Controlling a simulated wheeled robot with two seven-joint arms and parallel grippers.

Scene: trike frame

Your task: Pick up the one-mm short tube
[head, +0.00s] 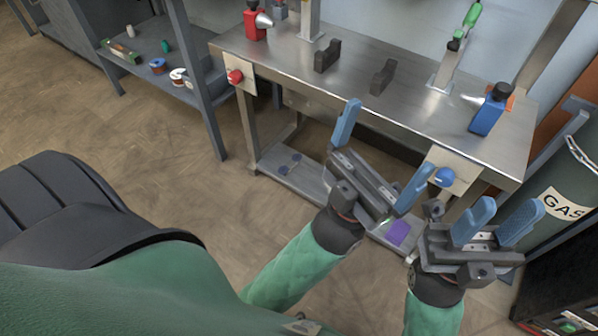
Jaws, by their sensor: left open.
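I cannot pick out the one-mm short tube for certain in the head view. My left gripper (386,143) is open and empty, with its blue fingers wide apart in front of the steel table (345,97). My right gripper (503,212) is at the lower right. Its blue fingers stand apart with nothing visible between them. Two dark blocks, one at the back (327,56) and one nearer (383,77), sit on the table top, and no tube shows in them. My grippers hide part of the table's front and lower shelf.
A red tool (255,22) stands at the table's back left and a blue one (488,111) at its right. A red button (235,76) and blue button (444,177) are on the front. A side shelf (150,70) holds small items. A gas cylinder (565,195) stands right.

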